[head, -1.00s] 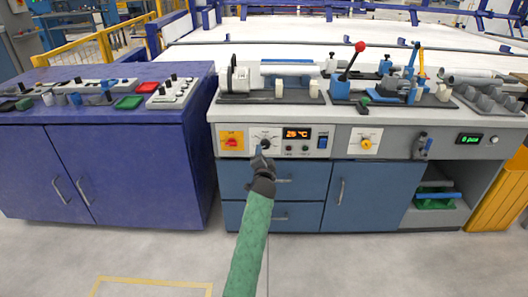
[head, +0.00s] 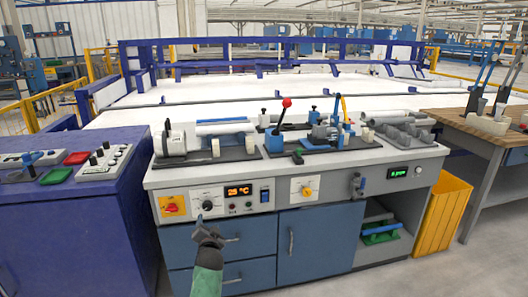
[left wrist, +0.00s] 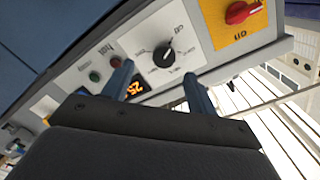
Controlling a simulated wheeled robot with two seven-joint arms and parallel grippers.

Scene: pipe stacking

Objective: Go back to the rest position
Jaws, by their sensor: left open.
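My left gripper (head: 200,221) is in front of the grey workbench panel, just below the heater dial (head: 207,205). In the left wrist view its two blue fingers (left wrist: 158,76) are apart with nothing between them. The black dial knob (left wrist: 164,54) on its white plate shows just beyond the fingertips, apart from them as far as I can tell. The red switch on a yellow plate (head: 172,206) is left of the dial, and the temperature display (head: 238,191) is right of it, lit orange. My right gripper is not in view.
The workbench (head: 365,157) carries a clamp machine with a red-knobbed lever (head: 286,104) and grey pipe holders (head: 404,130). A purple cabinet (head: 95,232) stands at the left. A yellow bin (head: 446,213) and a wooden table (head: 475,124) are at the right. The floor at the lower right is clear.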

